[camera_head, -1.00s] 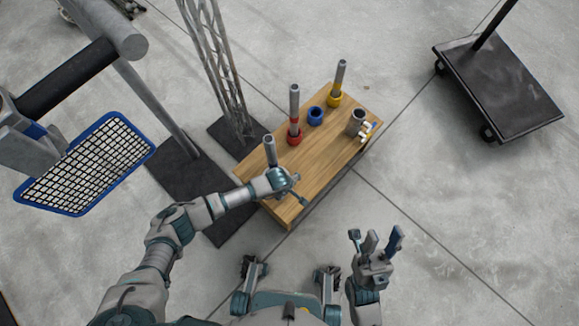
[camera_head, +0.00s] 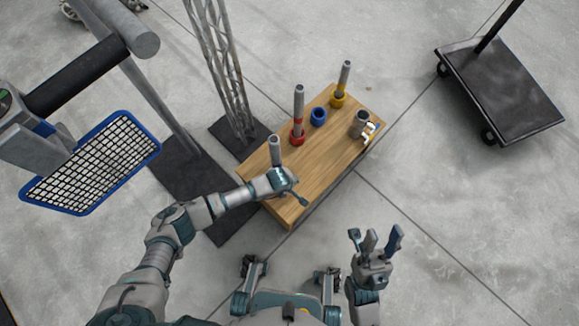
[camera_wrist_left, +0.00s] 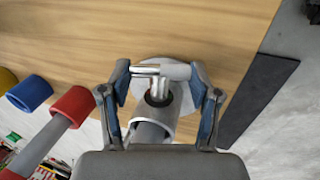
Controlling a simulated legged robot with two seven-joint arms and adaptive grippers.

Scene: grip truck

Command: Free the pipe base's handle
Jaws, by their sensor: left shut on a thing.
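The grey pipe base (camera_wrist_left: 172,105) stands on the wooden bench in the left wrist view, with a short grey pipe rising from it. The pipe also shows upright in the head view (camera_head: 275,150). Its light handle (camera_wrist_left: 163,71) is a bent bar across the base. My left gripper (camera_wrist_left: 160,78) is shut on the handle, one blue-padded finger at each end. In the head view my left gripper (camera_head: 280,182) is low in front of the pipe and hides the base. My right gripper (camera_head: 374,243) is open and empty, off the bench's near right side.
The bench (camera_head: 325,150) also holds a red base (camera_head: 297,137) with a pipe, a blue ring (camera_head: 318,116), a yellow base (camera_head: 338,99) and a grey cup (camera_head: 359,122) with white fittings. A lattice mast (camera_head: 222,70) stands behind, a cart (camera_head: 500,90) at right.

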